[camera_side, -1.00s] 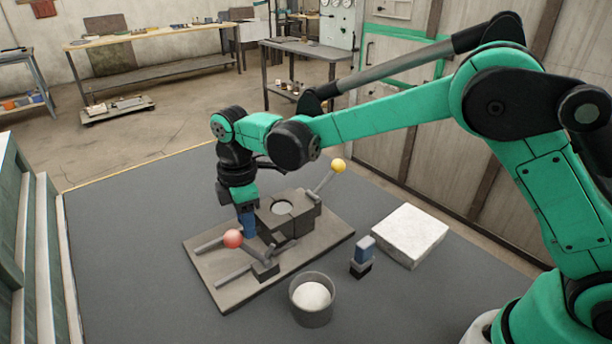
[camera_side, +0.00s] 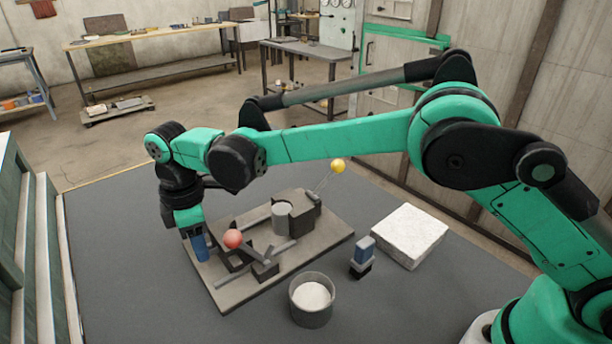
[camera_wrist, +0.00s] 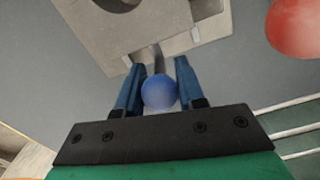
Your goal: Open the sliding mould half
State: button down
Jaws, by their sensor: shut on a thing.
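My gripper (camera_side: 200,256) is at the left end of the mould's base plate (camera_side: 228,295) in the side view. In the wrist view its two blue fingers (camera_wrist: 158,82) are shut on a blue ball knob (camera_wrist: 160,93), whose stem runs to a grey block, the sliding mould half (camera_wrist: 150,30). In the side view the sliding half (camera_side: 236,262) is low on the rails, partly hidden behind a red ball (camera_side: 233,239). The fixed half (camera_side: 300,204) stands at the right, apart from it. A grey cylinder (camera_side: 282,217) stands exposed beside the fixed half.
A lever with a yellow ball (camera_side: 338,166) rises behind the fixed half. The red ball also shows in the wrist view (camera_wrist: 296,25), right of my fingers. A round pot (camera_side: 311,300), a blue-topped handle (camera_side: 363,254) and a white slab (camera_side: 409,236) stand to the right.

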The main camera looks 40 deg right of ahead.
jog(key=shift+a, duration=0.25)
jog(key=c, duration=0.5)
grip_release()
jog(key=shift+c, duration=0.2)
jog(key=shift+r, duration=2.8)
jog(key=shift+d, duration=0.15)
jog(key=s+d+r+m+t, duration=0.1)
jog(key=d+r+m+t, duration=0.1)
jog(key=d+r+m, duration=0.4)
jog(key=s+d+f+m+t, duration=0.3)
jog(key=s+d+m+t, duration=0.2)
jog(key=s+d+m, duration=0.4)
jog(key=s+d, duration=0.4)
jog(key=d, duration=0.3)
jog(key=shift+d+f, duration=0.2)
